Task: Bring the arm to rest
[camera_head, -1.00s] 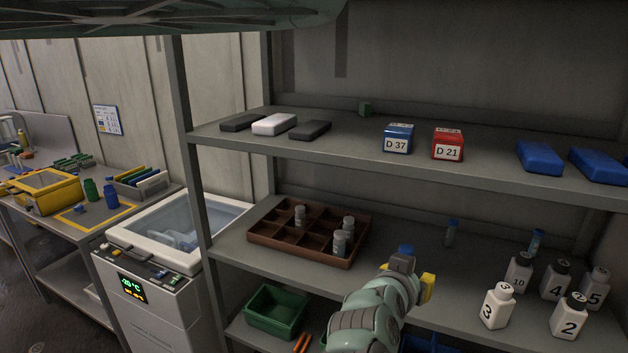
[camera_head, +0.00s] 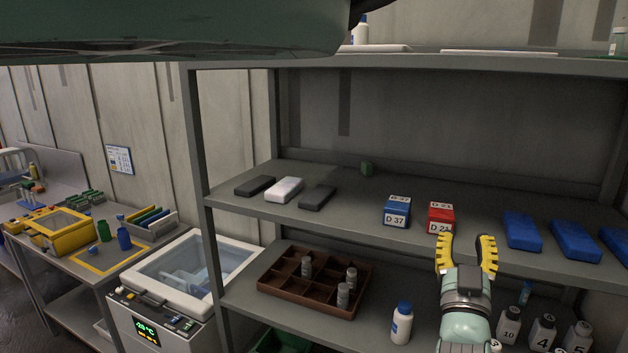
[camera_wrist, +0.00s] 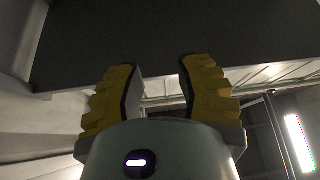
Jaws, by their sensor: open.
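My gripper (camera_head: 467,246) is open and empty in the head view, with its two yellow-and-black fingers pointing up. It appears in front of the middle shelf's edge, just right of and below the red D 21 box (camera_head: 440,217). In the wrist view my gripper (camera_wrist: 155,80) shows its fingers spread wide with nothing between them. A dark flat surface fills the top of that view beyond the fingertips. A white bottle with a blue cap (camera_head: 401,328) stands upright on the lower shelf, left of my gripper and apart from it.
A blue D 37 box (camera_head: 397,212) and flat blue cases (camera_head: 522,232) lie on the middle shelf (camera_head: 345,222). Below are a brown divided tray (camera_head: 283,290) with grey vials and several numbered bottles (camera_head: 542,331) at right. A white freezer (camera_head: 140,305) stands left.

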